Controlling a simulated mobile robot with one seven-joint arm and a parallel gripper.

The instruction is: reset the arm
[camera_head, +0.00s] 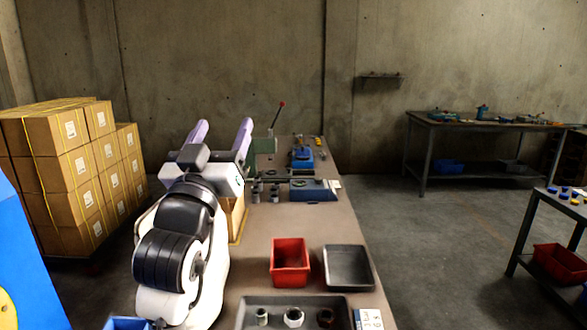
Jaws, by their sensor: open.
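My arm reaches forward over the left side of the long workbench (258,225), its white and black links filling the lower left of the head view. My gripper (221,128) is at the far end of the arm, with two lavender fingers spread apart and pointing away from me. It is open, and nothing shows between the fingers. The arm hides part of the bench's left side and the lower part of a light wooden item (238,222) beside it.
A red bin (290,272), a dark tray (348,280) and a tray of several metal parts (250,322) are on the near bench. Blue tools (314,190) and a green press (265,146) stand farther back.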

